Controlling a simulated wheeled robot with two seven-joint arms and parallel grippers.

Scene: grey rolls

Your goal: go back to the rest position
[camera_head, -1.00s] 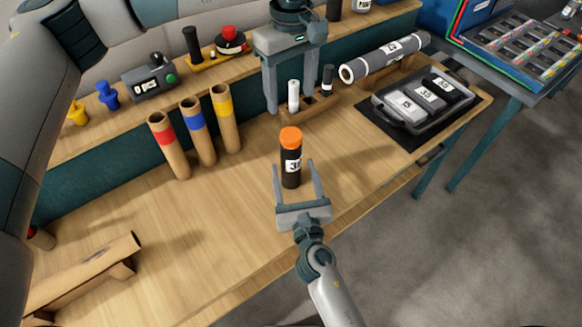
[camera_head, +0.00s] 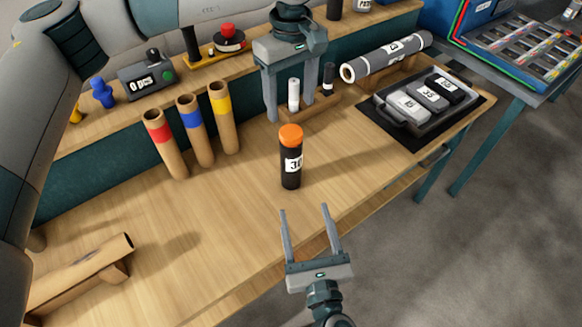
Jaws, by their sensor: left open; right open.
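My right gripper (camera_head: 306,228) is open and empty near the front edge of the wooden bench, with its fingers pointing away from me. A black canister with an orange cap (camera_head: 290,158) stands upright on the bench beyond its fingertips, clear of them. My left gripper (camera_head: 291,90) is higher in the picture, at the back of the bench.
Three cardboard tubes with red (camera_head: 164,143), blue (camera_head: 195,130) and yellow (camera_head: 223,118) bands stand at the back left. A grey roll (camera_head: 385,57) lies at the back right, near a dark tray (camera_head: 390,118) with labelled items. A wooden cradle piece (camera_head: 80,275) lies front left.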

